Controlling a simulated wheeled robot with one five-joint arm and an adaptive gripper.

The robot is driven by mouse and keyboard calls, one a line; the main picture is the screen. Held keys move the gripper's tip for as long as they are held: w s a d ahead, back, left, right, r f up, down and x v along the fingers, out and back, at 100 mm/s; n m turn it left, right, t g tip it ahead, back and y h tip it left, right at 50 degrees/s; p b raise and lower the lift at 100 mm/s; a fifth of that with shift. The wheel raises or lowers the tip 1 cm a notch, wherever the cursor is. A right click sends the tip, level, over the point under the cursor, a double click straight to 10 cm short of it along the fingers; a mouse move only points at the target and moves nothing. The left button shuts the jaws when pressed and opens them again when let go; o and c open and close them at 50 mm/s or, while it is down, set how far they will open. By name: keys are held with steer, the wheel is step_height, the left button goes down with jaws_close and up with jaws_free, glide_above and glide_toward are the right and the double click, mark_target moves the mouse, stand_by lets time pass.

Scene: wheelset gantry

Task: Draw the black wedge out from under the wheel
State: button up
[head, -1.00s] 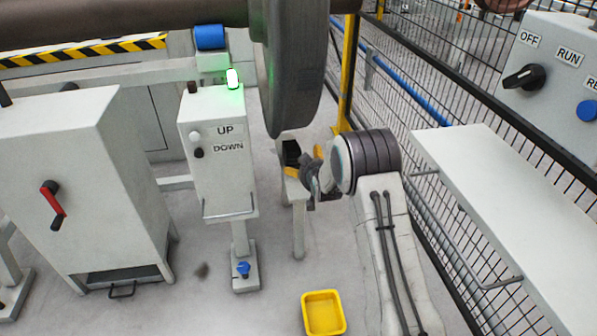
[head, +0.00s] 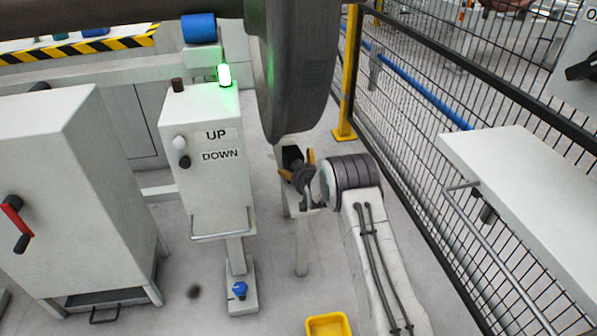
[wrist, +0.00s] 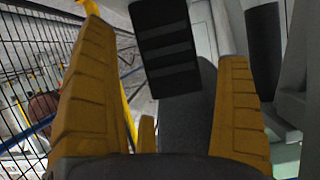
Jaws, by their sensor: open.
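The black wedge (head: 292,157) sits on a pale post-like stand under the large dark wheel (head: 296,70) in the head view. In the wrist view the wedge (wrist: 165,45) shows as a black ribbed block ahead of the fingers, near the upper middle. My gripper (head: 298,166) is open, its yellow fingertips close to the wedge in the head view. In the wrist view my gripper (wrist: 165,100) has one yellow finger on each side, with the wedge's near end beyond and between them. No contact with the wedge can be made out.
The UP/DOWN control box (head: 208,150) with a lit green lamp stands left of the stand. A yellow bin (head: 328,325) lies on the floor in front. A mesh fence (head: 440,100) and a pale shelf (head: 540,180) bound the right side. A cabinet (head: 70,170) stands far left.

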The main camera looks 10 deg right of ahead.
steer(key=shift+b+x, duration=1.7)
steer(key=shift+b, duration=0.15)
steer(key=shift+w+f+b, duration=0.2)
steer(key=shift+w+b, duration=0.1)
steer(key=shift+b, duration=0.2)
steer(key=shift+w, duration=0.1)
steer(key=shift+c, duration=0.2)
steer(key=c, duration=1)
steer(key=shift+s+f, duration=0.15)
steer(key=shift+s, duration=2.9)
steer(key=shift+c, duration=0.2)
steer(key=shift+s+r, duration=0.1)
steer(key=shift+s, duration=1.6)
steer(key=shift+s+r, duration=0.15)
steer(key=shift+s, duration=1.65)
steer(key=shift+s+r, duration=0.1)
steer(key=shift+r, duration=0.05)
